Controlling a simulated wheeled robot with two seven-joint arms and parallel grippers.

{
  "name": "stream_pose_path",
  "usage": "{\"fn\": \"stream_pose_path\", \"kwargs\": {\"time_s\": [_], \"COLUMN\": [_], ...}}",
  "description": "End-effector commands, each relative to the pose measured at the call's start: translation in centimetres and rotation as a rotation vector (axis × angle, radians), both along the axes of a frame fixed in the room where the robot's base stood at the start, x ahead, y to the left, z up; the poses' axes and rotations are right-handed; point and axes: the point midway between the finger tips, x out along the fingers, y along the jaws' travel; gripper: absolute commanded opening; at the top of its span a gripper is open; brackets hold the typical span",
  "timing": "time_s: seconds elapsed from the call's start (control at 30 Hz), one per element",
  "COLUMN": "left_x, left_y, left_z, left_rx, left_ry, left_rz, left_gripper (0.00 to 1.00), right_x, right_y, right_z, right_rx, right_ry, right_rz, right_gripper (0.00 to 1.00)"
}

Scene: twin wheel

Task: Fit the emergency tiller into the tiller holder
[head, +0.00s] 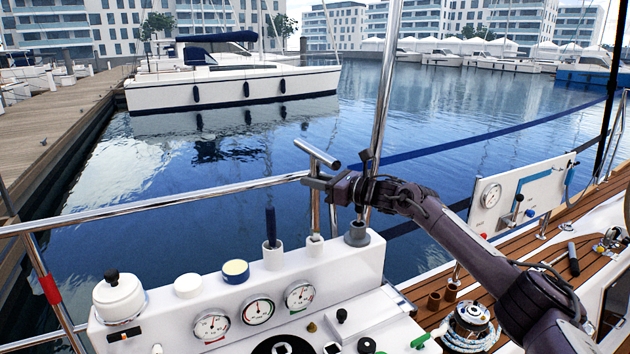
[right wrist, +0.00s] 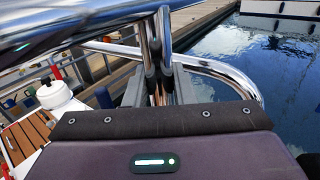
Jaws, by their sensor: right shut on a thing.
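The emergency tiller is a chrome T-shaped bar (head: 317,153) in the head view, with its crossbar up and its stem pointing down. My right gripper (head: 314,181) comes in from the right and is shut on the stem just below the crossbar. In the right wrist view the crossbar (right wrist: 75,30) runs large across the upper left, and the stem passes between the grey fingers (right wrist: 158,90). A small white socket (head: 315,244) on the white console, apparently the tiller holder, is below the stem. I cannot tell whether the stem's lower end is inside it. My left gripper is out of view.
A blue-handled tool (head: 270,226) stands in a white cup left of the socket. A grey round base (head: 357,233) is close on the right, near a tall chrome pole (head: 382,95). A chrome rail (head: 170,199) runs behind the console. Gauges (head: 258,310) face front.

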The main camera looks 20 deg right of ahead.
Motion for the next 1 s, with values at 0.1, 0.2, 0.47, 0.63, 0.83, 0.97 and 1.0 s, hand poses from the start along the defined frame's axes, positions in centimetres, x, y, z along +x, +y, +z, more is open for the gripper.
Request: {"fn": "stream_pose_path", "kwargs": {"time_s": [0.1,0.2,0.47,0.63,0.83,0.97,1.0], "left_x": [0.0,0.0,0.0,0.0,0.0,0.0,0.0], "left_y": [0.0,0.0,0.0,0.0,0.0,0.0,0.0], "left_z": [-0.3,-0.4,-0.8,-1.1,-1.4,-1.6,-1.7], "left_rx": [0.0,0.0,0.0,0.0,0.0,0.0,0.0], "left_ry": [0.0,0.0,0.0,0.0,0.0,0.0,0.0], "left_rz": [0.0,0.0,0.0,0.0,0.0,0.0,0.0], "left_gripper": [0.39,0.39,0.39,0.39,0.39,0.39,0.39], "right_x": [0.0,0.0,0.0,0.0,0.0,0.0,0.0], "right_y": [0.0,0.0,0.0,0.0,0.0,0.0,0.0], "right_z": [0.1,-0.2,-0.7,-1.1,-1.6,-1.9,-2.0], "right_rx": [0.002,0.002,0.002,0.002,0.002,0.002,0.002], "right_ry": [-0.008,-0.008,-0.008,-0.008,-0.008,-0.007,-0.007], "right_rz": [0.0,0.0,0.0,0.0,0.0,0.0,0.0], "right_gripper": [0.0,0.0,0.0,0.0,0.0,0.0,0.0]}}
